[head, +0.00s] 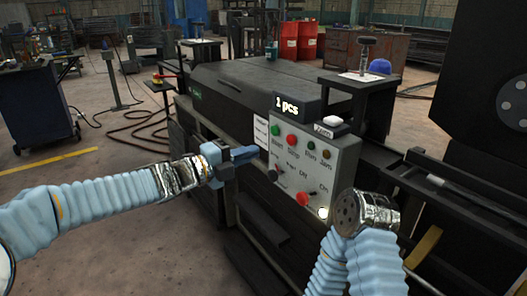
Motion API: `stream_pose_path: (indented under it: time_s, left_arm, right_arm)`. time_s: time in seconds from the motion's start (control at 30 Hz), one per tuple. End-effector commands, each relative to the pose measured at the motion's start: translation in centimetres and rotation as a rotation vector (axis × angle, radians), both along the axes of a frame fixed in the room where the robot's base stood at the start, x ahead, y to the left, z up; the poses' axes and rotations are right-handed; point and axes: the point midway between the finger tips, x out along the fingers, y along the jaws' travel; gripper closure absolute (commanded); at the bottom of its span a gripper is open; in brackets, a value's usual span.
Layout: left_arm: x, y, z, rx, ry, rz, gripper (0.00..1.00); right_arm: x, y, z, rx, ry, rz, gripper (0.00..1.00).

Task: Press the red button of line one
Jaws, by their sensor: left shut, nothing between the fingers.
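A grey control panel (315,160) stands at the centre under a black display (299,104) reading "1 pcs". A red button (291,140) sits in its upper row, right of a green button (275,131). A larger red knob or button (303,199) is at the lower right, beside a lit white lamp (323,212). My left gripper (256,153) is shut and empty, its blue fingers pointing right, just left of the panel. It looks apart from the upper red button, though the depth gap is hard to judge. My right arm's fingers are not visible.
My right arm's metal joint stands close to the panel's lower right corner. A white item (332,121) sits on top of the panel. A dark machine housing (260,90) lies behind. Open floor lies left.

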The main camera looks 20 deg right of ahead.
Motion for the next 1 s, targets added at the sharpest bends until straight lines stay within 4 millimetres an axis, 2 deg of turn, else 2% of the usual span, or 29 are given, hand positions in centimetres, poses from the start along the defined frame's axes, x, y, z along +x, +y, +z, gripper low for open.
stream_pose_path:
  time_s: [0.1, 0.3, 0.9, 1.0]
  left_arm:
    - [-0.6, 1.9, 0.0, -0.001, 0.000, 0.003, 1.00]
    - [-1.1, 3.2, 0.0, 0.000, 0.001, 0.002, 1.00]
    - [-1.1, 3.3, 0.0, 0.000, 0.001, 0.001, 1.00]
    - [-0.9, 3.4, -0.7, -0.006, 0.031, 0.012, 1.00]
  right_arm:
    - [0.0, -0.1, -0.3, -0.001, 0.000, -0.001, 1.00]
    - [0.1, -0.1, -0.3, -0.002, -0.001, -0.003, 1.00]
    - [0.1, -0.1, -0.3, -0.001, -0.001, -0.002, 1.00]
    - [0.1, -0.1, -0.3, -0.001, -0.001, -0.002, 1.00]
